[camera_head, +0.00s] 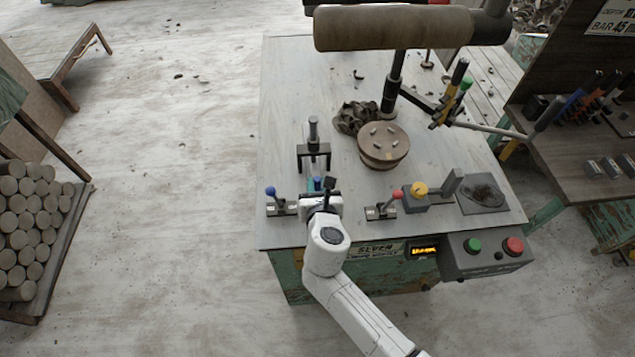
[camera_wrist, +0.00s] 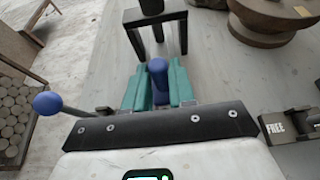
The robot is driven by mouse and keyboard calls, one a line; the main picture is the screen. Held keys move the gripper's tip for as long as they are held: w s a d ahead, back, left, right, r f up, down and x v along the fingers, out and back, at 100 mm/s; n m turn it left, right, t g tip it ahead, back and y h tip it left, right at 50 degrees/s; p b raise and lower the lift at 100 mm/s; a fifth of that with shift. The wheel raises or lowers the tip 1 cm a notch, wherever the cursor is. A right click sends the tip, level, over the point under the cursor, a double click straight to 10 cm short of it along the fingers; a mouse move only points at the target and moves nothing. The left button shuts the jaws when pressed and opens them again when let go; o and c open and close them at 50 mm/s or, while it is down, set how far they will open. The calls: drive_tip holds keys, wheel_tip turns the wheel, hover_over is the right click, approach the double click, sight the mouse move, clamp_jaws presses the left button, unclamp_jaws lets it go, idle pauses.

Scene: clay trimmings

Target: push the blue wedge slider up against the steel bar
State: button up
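A blue upright piece with a rounded top, probably part of the blue wedge slider (camera_wrist: 158,75), stands between two teal blocks (camera_wrist: 130,92) in the wrist view. It also shows as a small blue spot in the head view (camera_head: 317,182). My gripper (camera_head: 321,202) is low over the table's front part, just on the near side of this piece. Its dark plate hides the near end of the piece, and I cannot tell whether they touch. I cannot pick out the steel bar for certain; a black arch frame (camera_head: 314,150) stands just beyond the slider.
A blue-ball lever (camera_head: 271,191) stands close on my gripper's left. A red-ball lever (camera_head: 397,195) and a yellow knob (camera_head: 420,188) stand to the right. A round wooden disc (camera_head: 384,142) is farther back, under an overhead roller (camera_head: 392,27). The table's left back is clear.

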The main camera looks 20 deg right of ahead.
drive_tip(key=o, duration=0.4)
drive_tip(key=shift+c, duration=0.2)
drive_tip(key=v, duration=1)
drive_tip(key=shift+s, duration=0.35)
drive_tip(key=shift+a+r, duration=0.1)
drive_tip(key=shift+r, duration=0.05)
drive_tip(key=s+d+f+m+g+h, duration=0.1)
drive_tip(key=s+d+f+m+g, duration=0.15)
drive_tip(key=s+d+m, duration=0.45)
drive_tip(key=s+d+f+m+g, duration=0.15)
drive_tip(key=d+m+g, duration=0.3)
drive_tip(key=m, duration=0.55)
drive_tip(key=s+f+m+g+y, duration=0.1)
drive_tip(key=s+m+g+y, duration=0.3)
drive_tip(key=s+m, duration=1.1)
drive_tip(key=shift+s+d+m+g+y+b, duration=0.3)
drive_tip(key=shift+d+m+g+y, duration=0.1)
drive_tip(key=shift+m+y, duration=0.15)
